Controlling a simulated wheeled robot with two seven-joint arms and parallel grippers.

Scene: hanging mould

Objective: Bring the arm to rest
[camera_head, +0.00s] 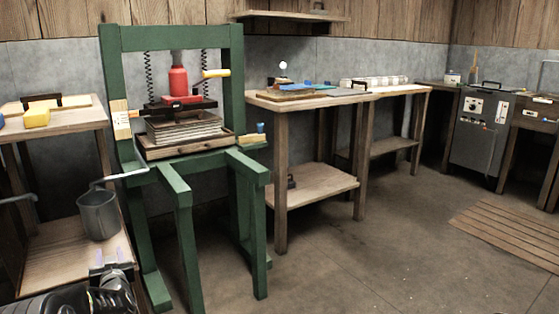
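My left gripper (110,264) is low at the left of the head view, with its dark arm coming in from the bottom left corner. Its two pale fingertips point up and stand apart, with nothing seen between them. It appears in front of the lower wooden shelf, below a grey pot (98,217) in the picture, and shows a gap from it. My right gripper is not in view. No mould can be made out for certain.
A green press (170,40) with a red cylinder (178,80) stands behind, its legs reaching forward. A wooden table (60,126) is at the left. A workbench (300,103) and grey machine (478,130) stand farther right. The floor (350,250) is clear at the centre.

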